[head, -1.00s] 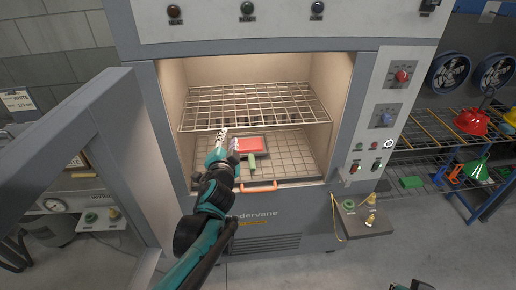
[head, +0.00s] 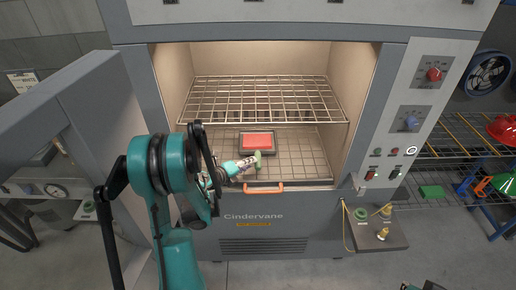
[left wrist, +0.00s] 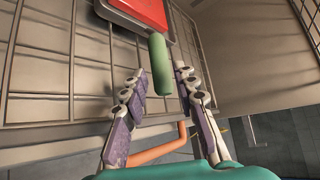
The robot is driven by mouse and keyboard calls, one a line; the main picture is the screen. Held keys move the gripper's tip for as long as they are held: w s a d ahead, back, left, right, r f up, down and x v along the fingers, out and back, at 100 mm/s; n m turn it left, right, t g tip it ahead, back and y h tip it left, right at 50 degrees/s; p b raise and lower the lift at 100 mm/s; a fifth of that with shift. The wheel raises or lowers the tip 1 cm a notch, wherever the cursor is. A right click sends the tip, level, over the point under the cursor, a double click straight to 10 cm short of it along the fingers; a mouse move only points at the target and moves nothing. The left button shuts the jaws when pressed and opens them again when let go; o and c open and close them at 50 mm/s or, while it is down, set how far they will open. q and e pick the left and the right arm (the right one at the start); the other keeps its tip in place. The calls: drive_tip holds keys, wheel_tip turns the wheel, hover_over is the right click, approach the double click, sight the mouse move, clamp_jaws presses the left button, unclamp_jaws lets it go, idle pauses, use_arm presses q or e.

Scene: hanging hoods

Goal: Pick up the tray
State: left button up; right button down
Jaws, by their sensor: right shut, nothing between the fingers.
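The tray (head: 258,152) is a small dark-rimmed pan with a red inside and a green handle (head: 257,160) pointing toward the oven's front. It lies on the lower wire rack inside the oven. In the left wrist view the tray's rim (left wrist: 127,20) is at the top, with its green handle (left wrist: 159,66) reaching down. My left gripper (head: 246,165) is at the handle's front end. Its fingers (left wrist: 160,75) are apart on either side of the handle, with visible gaps. Only a dark piece of my right gripper (head: 425,286) shows at the bottom edge.
An upper wire rack (head: 265,97) hangs above the tray. An orange handle (head: 263,189) is at the lower rack's front edge. The open oven door (head: 85,130) stands at the left. A control panel (head: 412,110) is at the right, with a small side shelf (head: 380,238) below it.

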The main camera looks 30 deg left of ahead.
use_arm(q)
drive_tip(key=b+x, duration=0.1)
drive_tip(key=x, duration=0.4)
drive_tip(key=shift+w+f+b, duration=0.1)
drive_tip(key=shift+w+b, duration=0.1)
drive_tip(key=shift+b, duration=0.2)
drive_tip(key=shift+c, duration=0.4)
clamp_jaws()
